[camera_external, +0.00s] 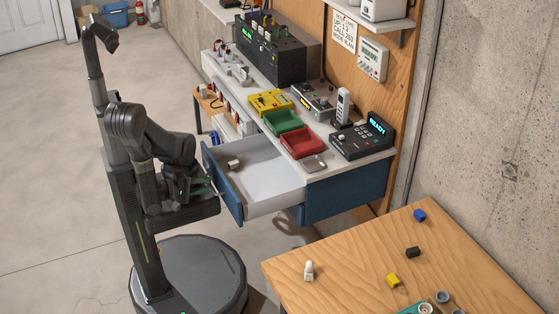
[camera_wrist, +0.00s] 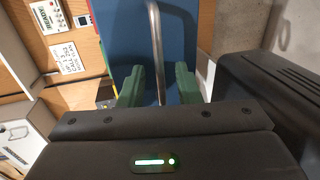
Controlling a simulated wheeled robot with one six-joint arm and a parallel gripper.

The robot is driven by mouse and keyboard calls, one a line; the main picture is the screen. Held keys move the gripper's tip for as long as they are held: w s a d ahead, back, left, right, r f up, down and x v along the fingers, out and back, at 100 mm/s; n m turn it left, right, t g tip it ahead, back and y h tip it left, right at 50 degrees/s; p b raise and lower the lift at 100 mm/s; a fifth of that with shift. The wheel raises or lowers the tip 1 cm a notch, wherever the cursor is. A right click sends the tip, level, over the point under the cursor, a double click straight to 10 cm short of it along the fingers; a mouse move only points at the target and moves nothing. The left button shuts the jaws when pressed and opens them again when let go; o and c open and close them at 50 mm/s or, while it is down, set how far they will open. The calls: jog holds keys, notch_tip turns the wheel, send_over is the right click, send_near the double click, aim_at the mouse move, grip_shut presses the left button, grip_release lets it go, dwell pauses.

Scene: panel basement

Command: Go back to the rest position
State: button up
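My gripper (camera_external: 201,187) is folded close to my column, just left of the blue drawer front (camera_external: 222,184). The drawer (camera_external: 265,172) stands pulled out, with its pale inside showing. In the wrist view the two green fingers of my gripper (camera_wrist: 158,84) are apart, with clear gaps on both sides of the metal drawer handle (camera_wrist: 156,45). The handle lines up between the fingers against the blue front (camera_wrist: 126,38). I see no finger touching it; how far away it is, I cannot tell.
A small white piece (camera_external: 234,163) lies in the drawer. The bench above carries a green bin (camera_external: 282,122), a red bin (camera_external: 301,142) and a keypad device (camera_external: 362,140). A wooden table (camera_external: 345,258) with several small pieces stands at the front right. The floor at left is clear.

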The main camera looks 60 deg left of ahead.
jog(key=shift+x, duration=0.9)
jog(key=shift+s+r, duration=0.15)
jog(key=shift+v, duration=2.05)
jog(key=shift+s+p, duration=0.1)
jog(key=shift+p, duration=0.2)
